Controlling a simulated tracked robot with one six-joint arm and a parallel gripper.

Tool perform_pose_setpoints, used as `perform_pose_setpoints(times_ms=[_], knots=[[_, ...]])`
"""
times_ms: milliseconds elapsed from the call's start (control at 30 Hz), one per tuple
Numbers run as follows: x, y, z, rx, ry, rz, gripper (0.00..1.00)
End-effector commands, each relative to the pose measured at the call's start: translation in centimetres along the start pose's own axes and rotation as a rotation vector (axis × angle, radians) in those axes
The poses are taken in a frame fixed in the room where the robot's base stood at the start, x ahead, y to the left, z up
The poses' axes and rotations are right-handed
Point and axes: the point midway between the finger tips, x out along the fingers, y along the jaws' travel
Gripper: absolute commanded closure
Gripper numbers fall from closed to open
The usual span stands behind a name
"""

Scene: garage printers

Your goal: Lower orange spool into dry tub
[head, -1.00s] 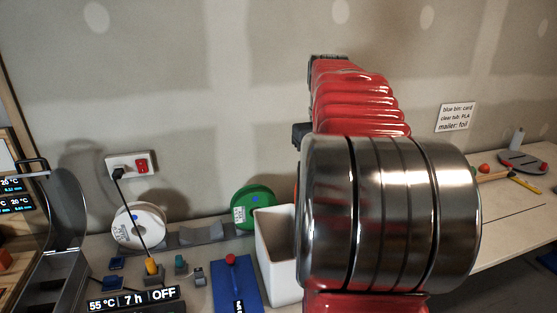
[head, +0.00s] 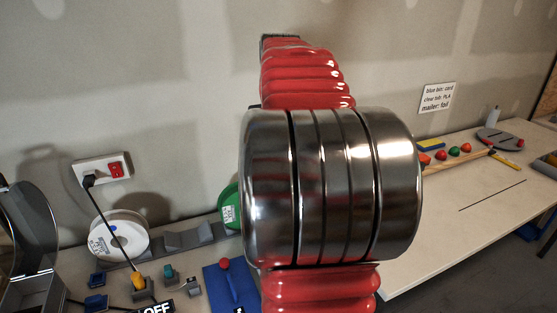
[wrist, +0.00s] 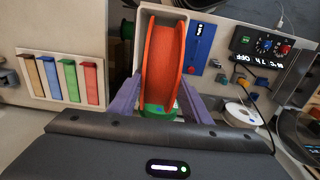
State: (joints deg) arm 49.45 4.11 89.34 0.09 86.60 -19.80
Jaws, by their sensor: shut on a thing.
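The orange spool (wrist: 163,65) stands on edge between the purple fingers of my gripper (wrist: 158,100) in the wrist view, and the gripper is shut on it. Behind it in that view is a white open bin (wrist: 142,45); I cannot tell how high the spool is above it. My arm hides the gripper, the spool and the bin in the head view. A grey box with a raised curved lid (head: 32,222) stands at the far left of the head view; I cannot tell whether it is the dry tub.
A white spool (head: 119,236) and a partly hidden green spool (head: 230,206) sit on a grey rack by the wall. A blue board (head: 222,287) with a red knob lies in front. Coloured strips (wrist: 66,80) stand left in the wrist view. The bench at right is largely clear.

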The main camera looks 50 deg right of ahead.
Motion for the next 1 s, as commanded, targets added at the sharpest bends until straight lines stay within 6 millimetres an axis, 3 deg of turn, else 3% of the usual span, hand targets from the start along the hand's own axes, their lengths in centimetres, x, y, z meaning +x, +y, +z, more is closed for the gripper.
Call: perform_pose_setpoints(times_ms=[467, 1000], knots=[[0.1, 0.7, 0.4, 0.017, 0.002, 0.000, 0.79], [2.4, 0.6, 0.4, 0.015, 0.001, 0.000, 0.79]])
